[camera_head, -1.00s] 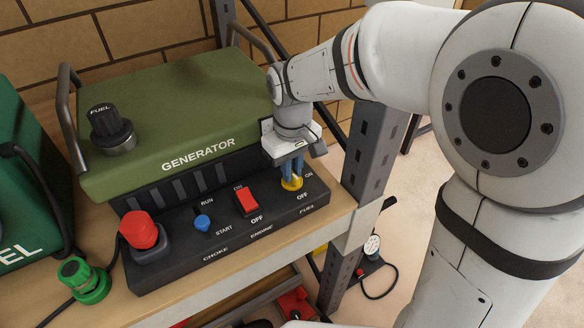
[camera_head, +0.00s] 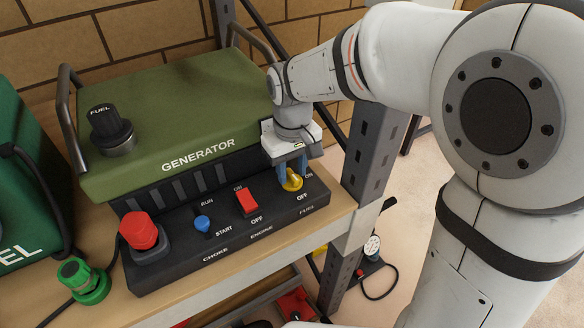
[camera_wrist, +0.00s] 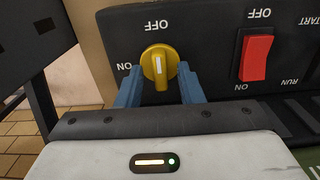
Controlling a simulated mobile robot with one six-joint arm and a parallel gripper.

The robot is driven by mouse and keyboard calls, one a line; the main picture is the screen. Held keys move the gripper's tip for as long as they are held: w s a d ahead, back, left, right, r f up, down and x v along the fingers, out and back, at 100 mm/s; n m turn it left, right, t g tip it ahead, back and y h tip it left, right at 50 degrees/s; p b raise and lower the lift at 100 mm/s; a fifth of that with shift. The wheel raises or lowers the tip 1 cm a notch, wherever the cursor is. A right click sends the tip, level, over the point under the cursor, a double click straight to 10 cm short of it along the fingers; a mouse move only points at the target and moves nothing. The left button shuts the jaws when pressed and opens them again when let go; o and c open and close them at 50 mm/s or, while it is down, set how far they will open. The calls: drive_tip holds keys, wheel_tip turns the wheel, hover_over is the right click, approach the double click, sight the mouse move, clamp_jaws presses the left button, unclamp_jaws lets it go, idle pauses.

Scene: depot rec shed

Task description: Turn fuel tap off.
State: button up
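The fuel tap is a round yellow knob (camera_head: 291,181) with a raised grip, at the right end of the generator's black panel (camera_head: 180,240). In the wrist view the knob (camera_wrist: 158,66) has its grip and white line upright, in line with the OFF label above it. The ON label is to its left. My gripper (camera_head: 292,172) is over the knob with its blue fingers spread. In the wrist view, the fingers (camera_wrist: 160,80) stand left and right of the knob with a gap on each side, so it appears to hold nothing.
A red engine switch (camera_head: 247,201), a blue choke knob (camera_head: 202,223) and a red button (camera_head: 139,230) share the panel. The green generator body (camera_head: 180,110) rises behind. A grey shelf post (camera_head: 370,160) stands close on the right.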

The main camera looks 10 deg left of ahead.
sight(292, 175)
wheel_tip(292, 175, up, 8)
drive_tip(key=shift+f, duration=0.1)
idle(0.5)
drive_tip(key=shift+s+f, duration=0.1)
idle(0.3)
